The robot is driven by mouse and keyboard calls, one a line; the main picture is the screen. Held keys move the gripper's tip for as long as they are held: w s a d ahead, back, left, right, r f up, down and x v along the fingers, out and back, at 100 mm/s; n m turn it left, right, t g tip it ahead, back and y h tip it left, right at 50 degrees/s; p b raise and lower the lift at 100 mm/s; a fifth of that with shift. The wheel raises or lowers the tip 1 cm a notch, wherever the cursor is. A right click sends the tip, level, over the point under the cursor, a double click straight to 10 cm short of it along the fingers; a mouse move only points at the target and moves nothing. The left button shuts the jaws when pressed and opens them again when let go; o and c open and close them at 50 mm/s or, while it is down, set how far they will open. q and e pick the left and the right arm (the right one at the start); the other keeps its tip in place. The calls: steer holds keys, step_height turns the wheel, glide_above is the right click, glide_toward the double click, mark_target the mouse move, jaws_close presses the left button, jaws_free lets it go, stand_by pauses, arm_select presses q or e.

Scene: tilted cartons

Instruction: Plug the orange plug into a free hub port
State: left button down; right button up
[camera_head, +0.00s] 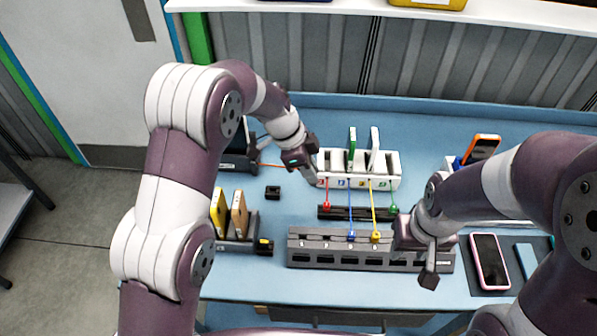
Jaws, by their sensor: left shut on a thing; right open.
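An orange cable (271,165) runs from a black box (238,160) at the left back to my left gripper (312,172). That gripper is shut beside the left end of a white numbered unit (360,184); the orange plug is hidden by the fingers. A long grey port strip (305,247) lies at the front, with a slim black strip (345,213) behind it. Blue (351,237) and yellow (376,236) plugs sit at the grey strip. Red (326,204) and green (393,207) plugs sit at the black strip. My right gripper (429,272) is open above the grey strip's right end.
A small black block (272,192) lies left of the strips. A rack with yellow (218,212) and tan upright items stands at the left. A pink-edged phone (490,262) lies at the right, and an orange phone (482,149) stands behind my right arm.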

arm_select(q)
steer(key=shift+r, duration=0.75)
stand_by(0.4)
steer(key=shift+r+p, duration=0.65)
steer(key=shift+r, duration=0.85)
steer(key=shift+f, duration=0.15)
step_height(320, 180, down, 7)
steer(key=b, duration=0.7)
